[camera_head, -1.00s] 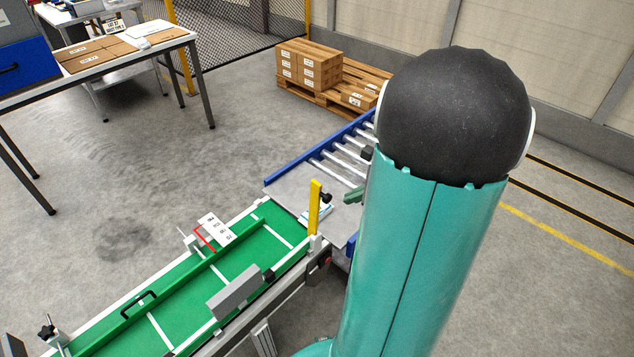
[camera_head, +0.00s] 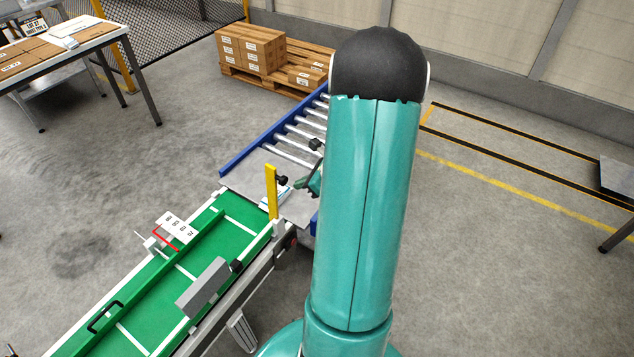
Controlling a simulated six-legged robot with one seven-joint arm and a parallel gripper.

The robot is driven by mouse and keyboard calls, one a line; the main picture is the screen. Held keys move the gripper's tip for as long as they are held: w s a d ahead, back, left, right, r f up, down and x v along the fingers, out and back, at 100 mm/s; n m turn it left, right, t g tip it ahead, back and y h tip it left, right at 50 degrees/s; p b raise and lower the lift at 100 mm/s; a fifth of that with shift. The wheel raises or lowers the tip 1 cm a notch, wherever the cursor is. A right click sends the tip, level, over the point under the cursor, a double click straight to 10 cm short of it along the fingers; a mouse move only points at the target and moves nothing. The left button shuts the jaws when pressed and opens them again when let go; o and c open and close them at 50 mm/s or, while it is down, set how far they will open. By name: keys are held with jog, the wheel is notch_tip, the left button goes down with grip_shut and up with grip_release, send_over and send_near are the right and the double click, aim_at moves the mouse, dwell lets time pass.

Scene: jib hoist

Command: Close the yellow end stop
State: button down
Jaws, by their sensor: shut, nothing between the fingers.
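The yellow end stop (camera_head: 271,192) is an upright flat bar at the far right corner of the green conveyor belt, where it meets a grey plate. It stands up at the belt's edge rather than lying across the belt. Most of my wrist is hidden behind my upper arm.
A blue-railed roller conveyor (camera_head: 285,135) runs beyond the grey plate (camera_head: 245,185). Boxes on a pallet (camera_head: 250,50) stand behind.

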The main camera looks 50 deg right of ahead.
jog(key=shift+w+a, duration=0.25)
jog(key=shift+w, duration=0.7)
jog(key=shift+r, duration=0.1)
